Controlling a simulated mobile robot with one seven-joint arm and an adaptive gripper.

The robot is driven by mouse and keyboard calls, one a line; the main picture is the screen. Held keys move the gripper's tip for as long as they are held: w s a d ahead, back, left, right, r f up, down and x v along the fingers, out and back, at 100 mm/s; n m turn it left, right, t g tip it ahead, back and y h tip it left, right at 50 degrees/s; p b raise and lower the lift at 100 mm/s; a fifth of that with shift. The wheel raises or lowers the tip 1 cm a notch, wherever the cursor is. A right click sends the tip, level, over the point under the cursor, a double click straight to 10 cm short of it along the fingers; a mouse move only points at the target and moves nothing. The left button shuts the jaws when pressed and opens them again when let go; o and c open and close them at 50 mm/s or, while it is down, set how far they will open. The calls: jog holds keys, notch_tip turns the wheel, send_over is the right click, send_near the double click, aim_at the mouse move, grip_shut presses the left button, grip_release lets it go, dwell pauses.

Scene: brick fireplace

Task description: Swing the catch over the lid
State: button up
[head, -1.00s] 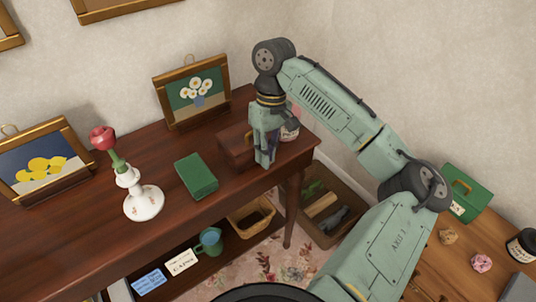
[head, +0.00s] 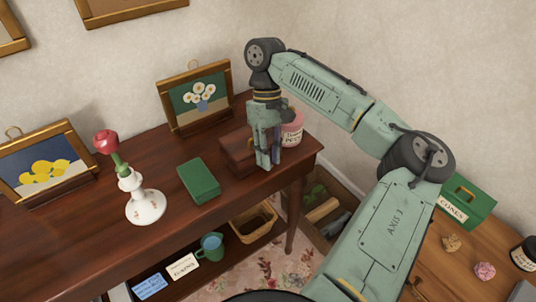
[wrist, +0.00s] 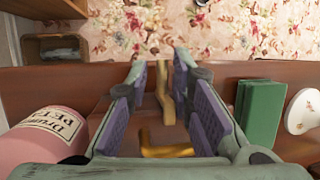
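The small brown wooden box (head: 236,153) stands near the right end of the dark table, partly hidden behind my gripper. In the wrist view its brown wood (wrist: 148,128) shows between my fingers. An upright brass piece (wrist: 165,98) and a bent, L-shaped brass piece (wrist: 165,151) show there too; I cannot tell for sure which is the catch. My gripper (head: 266,166) points down at the box's right part. In the wrist view my gripper (wrist: 170,97) is open, its purple pads on either side of the brass, with gaps visible.
A pink tin (head: 292,130) stands close on the right of the gripper. A green book (head: 199,181) lies left of the box, with a white vase (head: 145,207) holding a red flower beyond it. A framed flower picture (head: 195,97) stands behind. The table's front edge is near.

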jog(key=shift+o, duration=1.2)
jog(key=v, duration=1.2)
jog(key=shift+s+a+f, duration=0.1)
jog(key=shift+s, duration=0.05)
